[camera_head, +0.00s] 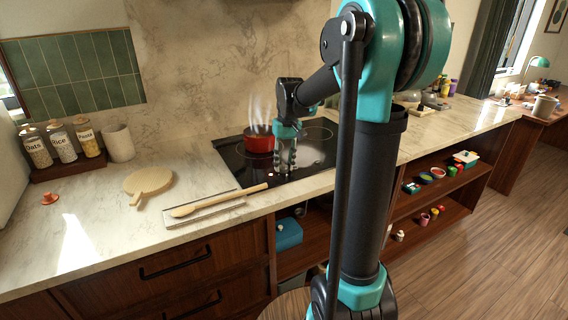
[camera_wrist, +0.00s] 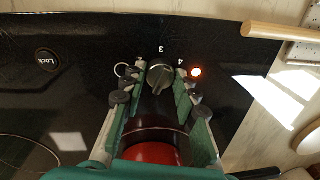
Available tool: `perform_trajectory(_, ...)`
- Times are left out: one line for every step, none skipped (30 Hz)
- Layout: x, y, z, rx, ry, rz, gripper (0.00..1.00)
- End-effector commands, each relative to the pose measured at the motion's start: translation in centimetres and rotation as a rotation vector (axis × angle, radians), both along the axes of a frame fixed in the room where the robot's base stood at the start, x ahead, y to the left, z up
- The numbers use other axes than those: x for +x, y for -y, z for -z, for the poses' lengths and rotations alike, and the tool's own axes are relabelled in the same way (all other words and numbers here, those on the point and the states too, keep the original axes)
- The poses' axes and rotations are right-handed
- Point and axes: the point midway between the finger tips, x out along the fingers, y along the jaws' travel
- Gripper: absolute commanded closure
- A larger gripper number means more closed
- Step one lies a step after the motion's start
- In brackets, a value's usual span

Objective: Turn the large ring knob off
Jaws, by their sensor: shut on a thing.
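A dark round knob (camera_wrist: 160,78) on the black glass cooktop (camera_wrist: 60,95) sits between my fingertips in the wrist view. The figures 3 and 4 are printed beside it, and a pale ring mark lies to its left. My gripper (camera_wrist: 161,75) is shut on the knob, one finger on each side. In the head view, my gripper (camera_head: 285,160) points down at the cooktop's front part and hides the knob. I cannot tell exactly where the knob's pointer aims.
A steaming red pot (camera_head: 259,143) stands on the cooktop close behind my gripper; its red part (camera_wrist: 150,153) shows in the wrist view. A wooden spoon (camera_head: 215,201) lies on a rest at left, near a round board (camera_head: 149,181). A round Lock button (camera_wrist: 47,60) is at left.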

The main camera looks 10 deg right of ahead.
Motion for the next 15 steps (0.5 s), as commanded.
perform_trajectory(0.02,0.01,-0.01,0.000,-0.001,-0.039,0.99)
perform_trajectory(0.03,0.01,-0.01,0.000,0.000,-0.065,0.99)
perform_trajectory(0.05,0.00,-0.01,0.000,-0.001,-0.096,0.99)
perform_trajectory(0.06,0.00,-0.01,-0.001,0.000,-0.119,0.99)
perform_trajectory(0.07,0.00,-0.01,-0.001,0.000,-0.140,0.99)
perform_trajectory(0.08,0.00,-0.01,-0.001,0.001,-0.168,0.99)
perform_trajectory(0.09,0.00,-0.01,-0.001,0.000,-0.190,0.99)
perform_trajectory(0.10,0.00,-0.01,-0.001,0.000,-0.208,0.99)
perform_trajectory(0.10,0.00,-0.01,-0.001,0.000,-0.231,0.99)
perform_trajectory(0.11,-0.01,-0.01,-0.001,0.000,-0.248,0.99)
perform_trajectory(0.11,0.00,-0.01,-0.001,0.000,-0.262,0.99)
perform_trajectory(0.12,0.00,-0.01,-0.001,0.001,-0.281,0.99)
perform_trajectory(0.12,0.00,-0.01,-0.001,0.001,-0.292,0.99)
perform_trajectory(0.12,0.00,-0.01,-0.001,0.001,-0.304,0.99)
perform_trajectory(0.12,0.00,-0.01,-0.001,0.001,-0.317,0.99)
